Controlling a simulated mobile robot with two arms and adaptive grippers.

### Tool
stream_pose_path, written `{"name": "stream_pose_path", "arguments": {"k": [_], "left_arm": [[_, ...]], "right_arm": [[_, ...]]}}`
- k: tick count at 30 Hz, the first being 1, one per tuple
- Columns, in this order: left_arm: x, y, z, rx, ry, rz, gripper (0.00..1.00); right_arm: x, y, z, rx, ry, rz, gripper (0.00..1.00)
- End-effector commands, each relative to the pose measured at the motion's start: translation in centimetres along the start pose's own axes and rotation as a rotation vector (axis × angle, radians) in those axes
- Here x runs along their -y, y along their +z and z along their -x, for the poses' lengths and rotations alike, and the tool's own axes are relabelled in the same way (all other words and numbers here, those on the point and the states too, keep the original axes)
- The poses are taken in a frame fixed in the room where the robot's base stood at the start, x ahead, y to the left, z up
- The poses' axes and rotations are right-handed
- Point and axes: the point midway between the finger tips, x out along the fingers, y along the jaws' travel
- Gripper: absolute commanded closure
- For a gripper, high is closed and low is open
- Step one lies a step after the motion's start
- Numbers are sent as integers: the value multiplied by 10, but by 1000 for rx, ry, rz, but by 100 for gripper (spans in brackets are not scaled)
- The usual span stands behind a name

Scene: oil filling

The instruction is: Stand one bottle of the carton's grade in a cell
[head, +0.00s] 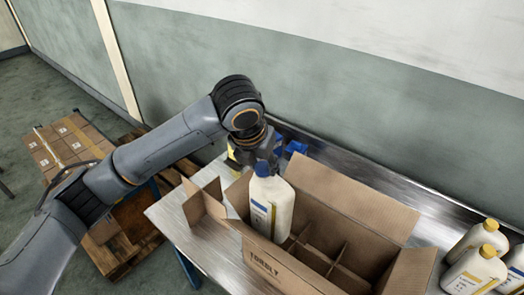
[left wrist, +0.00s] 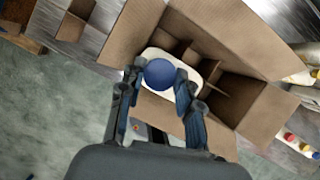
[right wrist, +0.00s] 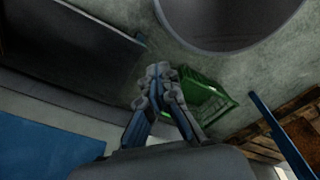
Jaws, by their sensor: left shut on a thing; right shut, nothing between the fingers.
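A white bottle with a blue cap and a blue-and-yellow label (head: 270,208) is upright, or nearly so, at the left end of the open carton (head: 385,212). Its lower part is down inside the carton, and its base is hidden, so I cannot tell whether it rests on the floor. My left gripper (head: 262,158) is shut on it near the cap; the left wrist view shows the fingers either side of the blue cap (left wrist: 160,74). Cardboard dividers (head: 340,262) form cells to the right, which look empty. My right gripper (right wrist: 160,80) is shut and empty, away from the carton.
White bottles with yellow caps (head: 475,270) stand on the metal bench (head: 170,212) right of the carton. A folded cardboard divider (head: 205,205) stands left of it. Cartons lie on a pallet (head: 70,145) at far left. A green crate (right wrist: 208,105) is near my right gripper.

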Motion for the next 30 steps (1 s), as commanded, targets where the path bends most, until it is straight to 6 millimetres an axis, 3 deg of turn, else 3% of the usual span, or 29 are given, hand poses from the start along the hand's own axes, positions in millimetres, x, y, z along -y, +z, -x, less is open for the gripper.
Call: {"name": "stream_pose_path", "arguments": {"k": [12,30], "left_arm": [[0,-19,-46,3,-1,1,100],[-1,-48,-114,4,-1,0,100]], "right_arm": [[-2,1,0,1,2,1,100],[-2,4,-33,0,3,1,100]]}}
